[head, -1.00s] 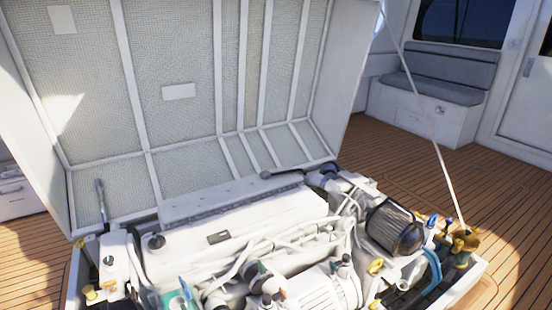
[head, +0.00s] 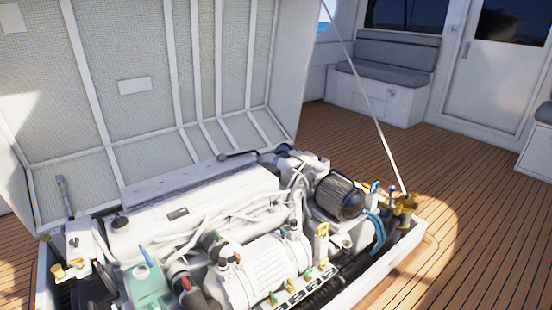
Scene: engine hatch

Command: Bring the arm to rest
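The engine hatch lid (head: 135,85) stands raised and open at the left and back of the head view. Below it the white engine (head: 200,215) fills the opening, with pipes, a green tank (head: 150,285) and a dark ribbed cylinder (head: 340,196) at the right. I cannot make out either of my grippers or arms in this view. Whether a gripper touches anything cannot be seen.
A thin pale stay (head: 366,98) runs down to brass fittings (head: 404,203) at the hatch's right corner. A cushioned bench (head: 385,85) and a white door (head: 495,70) stand behind. The wooden deck (head: 450,180) at the right is clear.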

